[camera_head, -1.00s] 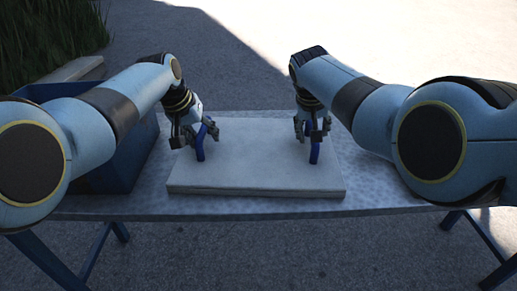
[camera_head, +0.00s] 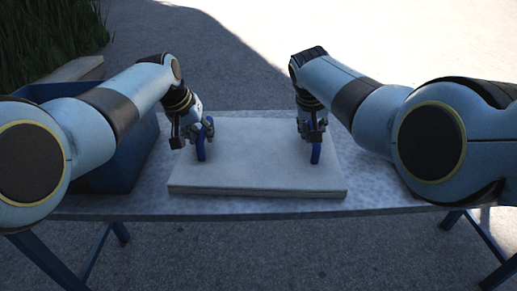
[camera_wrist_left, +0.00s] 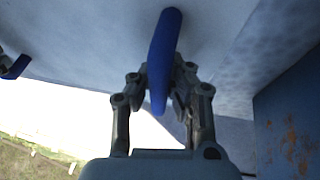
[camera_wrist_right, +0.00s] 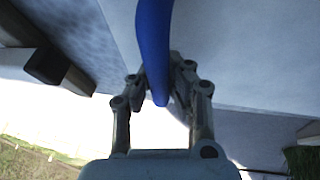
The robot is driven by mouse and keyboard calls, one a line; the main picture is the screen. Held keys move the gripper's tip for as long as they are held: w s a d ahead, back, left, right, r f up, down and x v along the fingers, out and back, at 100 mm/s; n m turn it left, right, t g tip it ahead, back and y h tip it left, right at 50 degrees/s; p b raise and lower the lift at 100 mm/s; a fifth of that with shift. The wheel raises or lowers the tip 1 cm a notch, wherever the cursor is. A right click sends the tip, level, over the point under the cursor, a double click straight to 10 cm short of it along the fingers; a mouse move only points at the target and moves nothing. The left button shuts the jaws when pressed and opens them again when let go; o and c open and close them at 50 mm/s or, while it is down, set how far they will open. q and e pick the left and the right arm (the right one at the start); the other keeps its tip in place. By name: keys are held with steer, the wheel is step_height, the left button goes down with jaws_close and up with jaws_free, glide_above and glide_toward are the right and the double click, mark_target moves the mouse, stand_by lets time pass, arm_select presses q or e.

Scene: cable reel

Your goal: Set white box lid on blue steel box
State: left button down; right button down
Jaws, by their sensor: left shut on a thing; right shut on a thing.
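The white box lid (camera_head: 257,170) lies flat on the grey table, with a blue handle near each end. My left gripper (camera_head: 205,130) is shut on the left blue handle (camera_head: 200,150); the left wrist view shows this handle (camera_wrist_left: 163,55) between the fingers. My right gripper (camera_head: 313,133) is shut on the right blue handle (camera_head: 316,154); the right wrist view shows it (camera_wrist_right: 153,45) between the fingers. The blue steel box (camera_head: 115,172) stands at the table's left end, partly hidden behind my left arm. Its rusty wall shows in the left wrist view (camera_wrist_left: 290,120).
The grey table (camera_head: 380,187) has bare room to the right of the lid and a narrow strip along the front. The lid's left edge is close to the box. Grass (camera_head: 45,35) grows at the back left, beside a pale kerb (camera_head: 75,69).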

arm_select(q)
steer(key=shift+r, duration=0.2)
arm_select(e)
steer(key=shift+w+d+r, duration=0.1)
steer(key=shift+w+r, duration=0.05)
steer(key=shift+r, duration=0.1)
